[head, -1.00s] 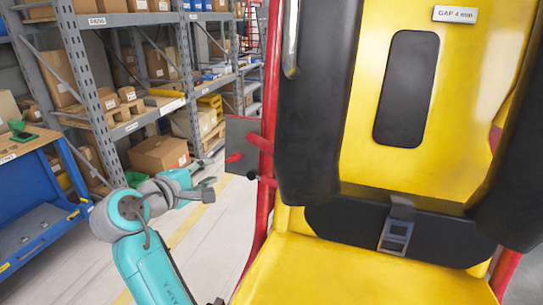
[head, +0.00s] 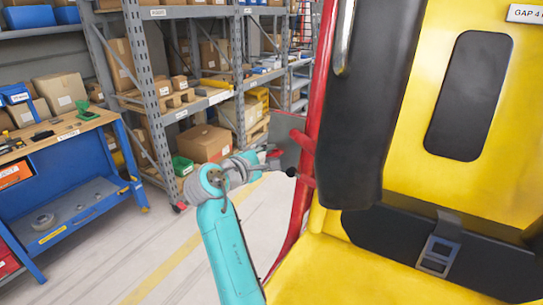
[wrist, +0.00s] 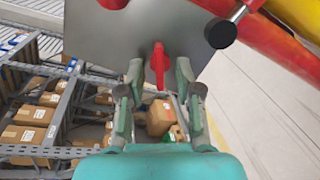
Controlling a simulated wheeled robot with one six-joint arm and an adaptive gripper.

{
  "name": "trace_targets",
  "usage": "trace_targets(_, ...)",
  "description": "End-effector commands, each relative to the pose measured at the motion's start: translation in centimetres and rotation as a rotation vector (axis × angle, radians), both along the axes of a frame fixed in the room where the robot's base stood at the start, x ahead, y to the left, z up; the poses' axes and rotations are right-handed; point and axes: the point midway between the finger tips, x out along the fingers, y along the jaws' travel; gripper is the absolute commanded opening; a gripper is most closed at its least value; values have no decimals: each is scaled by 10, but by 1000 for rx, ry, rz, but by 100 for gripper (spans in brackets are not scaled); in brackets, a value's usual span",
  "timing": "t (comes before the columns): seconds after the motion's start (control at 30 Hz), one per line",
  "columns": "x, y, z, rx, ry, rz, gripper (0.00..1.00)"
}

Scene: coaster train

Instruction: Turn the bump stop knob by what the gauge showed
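A red lever-shaped knob (wrist: 158,66) sits on a grey plate (wrist: 110,40) in the wrist view. My gripper (wrist: 160,72) is open, with one finger on each side of the red knob; I cannot tell if they touch it. A round black knob (wrist: 220,33) on a red tube is right of the plate; it also shows in the head view (head: 291,172). Neither knob has a readable label. In the head view the plate (head: 290,135) is beside the yellow seat (head: 500,70). A white sign (head: 525,13) reads "GAP 4", cut off by the frame edge.
The seat's black padded restraint (head: 360,110) and red frame tube (head: 318,110) stand right of my gripper. A blue workbench (head: 130,150) is at left. Shelves with boxes (head: 205,143) stand behind. The floor between bench and seat is clear.

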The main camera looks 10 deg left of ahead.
Motion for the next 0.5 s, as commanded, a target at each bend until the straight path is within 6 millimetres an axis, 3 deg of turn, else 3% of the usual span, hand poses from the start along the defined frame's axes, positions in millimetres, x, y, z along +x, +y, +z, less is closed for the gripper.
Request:
trace_targets(0.4, 9, -4, -2, 1, 0, 0, 34)
trace_targets(0.43, 8, -4, -2, 1, 0, 0, 32)
trace_targets(0.5, 8, -4, -2, 1, 0, -1, 14)
